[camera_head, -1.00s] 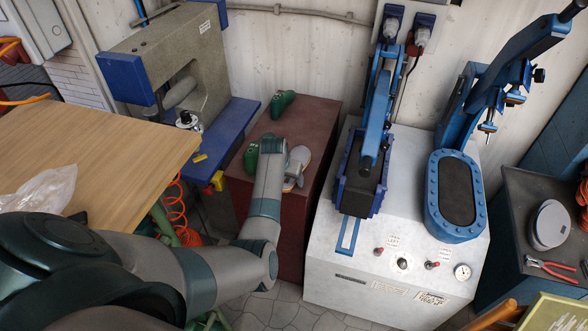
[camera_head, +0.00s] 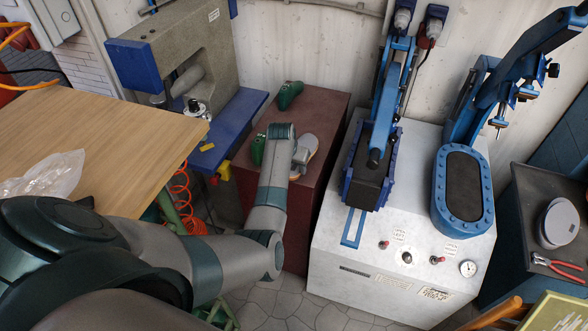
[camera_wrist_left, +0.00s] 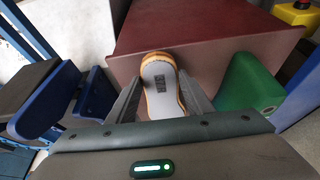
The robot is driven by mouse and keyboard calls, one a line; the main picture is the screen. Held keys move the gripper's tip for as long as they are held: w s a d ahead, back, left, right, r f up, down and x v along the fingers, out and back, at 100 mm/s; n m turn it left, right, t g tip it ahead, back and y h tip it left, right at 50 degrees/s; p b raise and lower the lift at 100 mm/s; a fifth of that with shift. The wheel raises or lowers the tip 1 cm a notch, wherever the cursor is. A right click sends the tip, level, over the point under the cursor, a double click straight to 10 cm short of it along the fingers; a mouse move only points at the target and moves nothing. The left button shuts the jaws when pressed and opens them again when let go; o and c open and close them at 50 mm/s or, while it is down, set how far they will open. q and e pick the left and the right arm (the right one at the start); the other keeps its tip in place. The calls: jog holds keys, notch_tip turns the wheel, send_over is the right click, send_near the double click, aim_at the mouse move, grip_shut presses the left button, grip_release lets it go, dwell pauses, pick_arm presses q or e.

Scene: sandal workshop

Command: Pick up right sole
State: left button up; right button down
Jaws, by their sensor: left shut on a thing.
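A grey sole with a tan edge (camera_head: 307,152) is at the dark red cabinet (camera_head: 318,112), at my left gripper's right side in the head view. In the left wrist view the sole (camera_wrist_left: 161,86) sits between the two fingers of my left gripper (camera_wrist_left: 160,100), its rounded end pointing away from me. The left gripper is shut on it. In the head view my wrist hides the fingers and part of the sole. I cannot tell whether the sole touches the cabinet top. My right gripper is not in view.
Green shoe lasts (camera_head: 288,95) stand on the cabinet; one (camera_wrist_left: 250,86) is close right of the gripper in the wrist view. A blue press (camera_head: 373,170) on a white machine (camera_head: 340,262) stands to the right. A wooden table (camera_head: 90,135) is at left.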

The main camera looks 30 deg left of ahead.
pick_arm(q)
notch_tip(320, 180, up, 8)
jog(key=shift+f+b, duration=0.2)
jog(key=shift+b, duration=1.05)
jog(key=shift+r, duration=0.35)
